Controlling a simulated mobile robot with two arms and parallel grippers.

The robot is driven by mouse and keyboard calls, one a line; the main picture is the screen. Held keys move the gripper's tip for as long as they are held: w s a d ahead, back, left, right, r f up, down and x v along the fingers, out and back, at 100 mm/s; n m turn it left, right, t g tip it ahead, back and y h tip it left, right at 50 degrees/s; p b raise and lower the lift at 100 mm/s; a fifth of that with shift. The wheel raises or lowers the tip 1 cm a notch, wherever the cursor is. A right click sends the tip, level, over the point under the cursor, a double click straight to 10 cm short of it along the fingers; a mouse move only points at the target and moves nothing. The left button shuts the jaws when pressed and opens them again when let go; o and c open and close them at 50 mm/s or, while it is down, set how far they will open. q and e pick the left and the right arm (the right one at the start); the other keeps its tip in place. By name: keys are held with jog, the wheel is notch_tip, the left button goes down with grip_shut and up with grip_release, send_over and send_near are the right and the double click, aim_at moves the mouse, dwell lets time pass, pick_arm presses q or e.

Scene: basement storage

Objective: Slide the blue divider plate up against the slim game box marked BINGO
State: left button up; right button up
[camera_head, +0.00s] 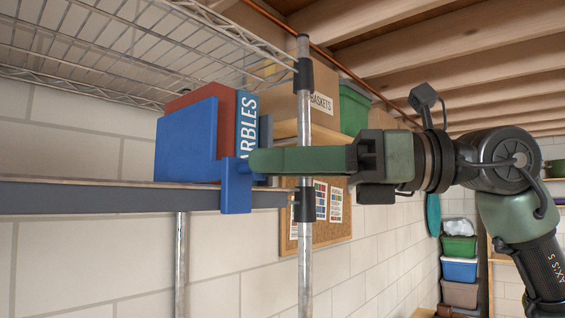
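The blue divider plate (186,142) stands upright on the shelf, with a blue block (236,192) hanging over the shelf's front edge at its right end. A blue box spine reading "ARBLES" (247,125) and a red-brown box (223,105) stand behind the plate. I see no BINGO marking. My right gripper (254,162) comes in from the right, its green fingers side-on with the tips at the blue block. I cannot tell whether they grip it or only touch it. My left gripper is not in view.
The shelf board (100,196) looks empty left of the plate. A metal post (304,230) stands close to my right fingers. A wire shelf (130,45) hangs above. A box marked BASKETS (320,103) and a green bin (354,108) stand behind.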

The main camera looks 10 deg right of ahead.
jog(key=b+v, duration=0.2)
jog(key=v, duration=0.6)
jog(key=shift+b, duration=0.4)
jog(key=shift+a, duration=0.1)
